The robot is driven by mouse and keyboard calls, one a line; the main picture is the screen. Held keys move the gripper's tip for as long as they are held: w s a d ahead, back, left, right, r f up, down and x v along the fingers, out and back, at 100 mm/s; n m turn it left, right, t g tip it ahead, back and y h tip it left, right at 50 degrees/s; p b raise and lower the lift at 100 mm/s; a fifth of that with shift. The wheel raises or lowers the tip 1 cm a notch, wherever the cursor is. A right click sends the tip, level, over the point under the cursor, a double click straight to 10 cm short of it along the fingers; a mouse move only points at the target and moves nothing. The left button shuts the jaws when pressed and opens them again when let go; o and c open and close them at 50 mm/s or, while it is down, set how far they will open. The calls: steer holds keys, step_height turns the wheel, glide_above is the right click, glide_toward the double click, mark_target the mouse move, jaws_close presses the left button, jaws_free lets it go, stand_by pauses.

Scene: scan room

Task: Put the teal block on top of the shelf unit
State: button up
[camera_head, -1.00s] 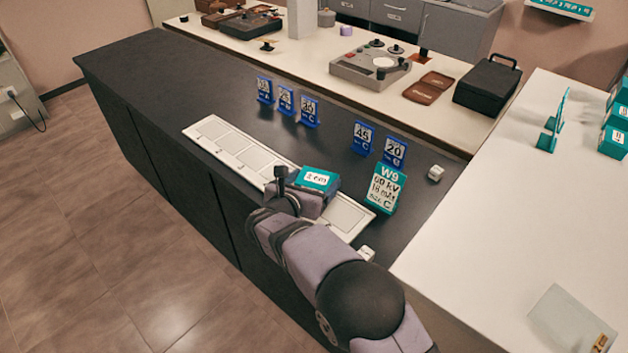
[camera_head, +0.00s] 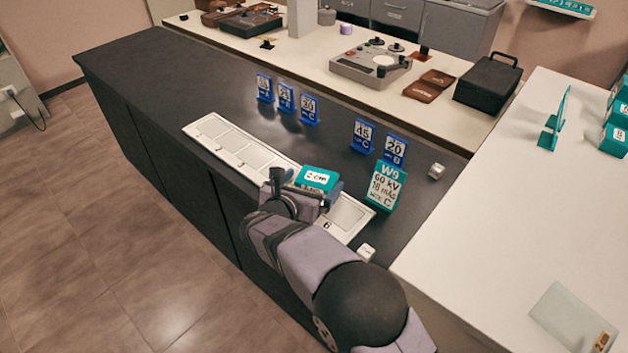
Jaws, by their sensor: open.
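A teal block (camera_head: 319,178) with a white label ending in "cm" is over the white slotted strip (camera_head: 232,141) on the black counter. My gripper (camera_head: 296,188) is open, right beside the block's near left side. The arm hides part of the block's near side, and I cannot tell whether the fingers touch it or whether the block rests fully on the strip. No shelf unit is clearly recognisable. A wall shelf with teal items (camera_head: 562,8) shows at the top right edge.
A teal card marked "W9" (camera_head: 386,188) stands just right of the block. Several blue number cards (camera_head: 363,136) stand behind the strip. Small white cubes (camera_head: 436,171) lie on the black counter. The white counter (camera_head: 500,210) at right has bare room and teal boxes (camera_head: 615,138).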

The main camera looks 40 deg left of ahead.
steer(key=shift+o, duration=0.4)
steer(key=shift+b+v, duration=0.45)
steer(key=shift+v, duration=2.3)
steer(key=b, duration=0.2)
steer(key=shift+f+b, duration=0.25)
steer(key=shift+b, duration=0.1)
steer(key=shift+a+b, duration=0.1)
steer(key=shift+b, duration=0.45)
steer(key=shift+r+b, duration=0.2)
steer(key=shift+b, duration=0.15)
